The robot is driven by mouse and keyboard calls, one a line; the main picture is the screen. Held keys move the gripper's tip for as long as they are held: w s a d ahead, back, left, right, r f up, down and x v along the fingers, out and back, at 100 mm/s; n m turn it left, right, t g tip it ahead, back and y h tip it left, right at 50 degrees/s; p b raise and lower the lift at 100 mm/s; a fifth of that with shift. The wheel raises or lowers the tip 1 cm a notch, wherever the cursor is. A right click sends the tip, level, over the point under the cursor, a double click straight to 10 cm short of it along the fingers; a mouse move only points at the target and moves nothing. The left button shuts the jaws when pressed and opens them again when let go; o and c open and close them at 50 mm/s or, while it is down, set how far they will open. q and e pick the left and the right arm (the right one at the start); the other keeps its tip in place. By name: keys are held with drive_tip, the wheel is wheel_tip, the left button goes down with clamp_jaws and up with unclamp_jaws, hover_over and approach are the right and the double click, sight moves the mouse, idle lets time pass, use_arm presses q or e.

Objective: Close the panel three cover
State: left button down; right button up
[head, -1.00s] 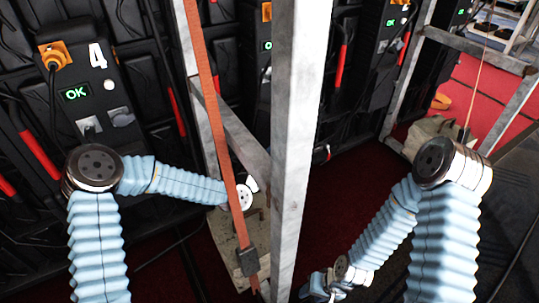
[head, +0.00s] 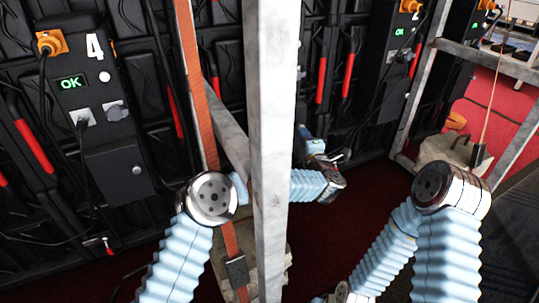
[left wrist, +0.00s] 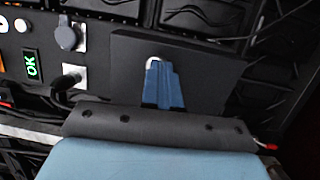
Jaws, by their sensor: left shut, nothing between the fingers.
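In the left wrist view, the panel three cover (left wrist: 205,72) is a flat dark grey plate beside a panel with a green OK display (left wrist: 31,65). My left gripper (left wrist: 153,70) is shut and empty, its blue fingers in front of the plate. Their tips overlap a small silver knob on it; I cannot tell whether they touch, or whether the cover is fully closed. In the head view, my left gripper (head: 304,133) is just right of the metal post, which hides most of panel three. My right forearm runs to the bottom edge; its gripper is cut off.
The grey metal post (head: 271,150) and an orange strap (head: 199,90) stand close to my left arm. Panel four (head: 90,80) is at left, with a red-handled lever (head: 35,145). A sandbag (head: 445,150) lies by the frame at right. Dark red floor (head: 340,235) is clear between.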

use_arm(q)
drive_tip(key=w, duration=0.2)
drive_tip(key=shift+w+d+r, duration=0.1)
drive_tip(key=shift+w+d, duration=0.2)
drive_tip(key=shift+d, duration=0.1)
use_arm(e)
drive_tip(key=shift+w+d+f, duration=0.2)
drive_tip(key=shift+w+d, duration=0.1)
drive_tip(key=shift+w, duration=0.25)
use_arm(q)
drive_tip(key=shift+w+a+r, duration=0.1)
drive_tip(key=shift+w, duration=0.05)
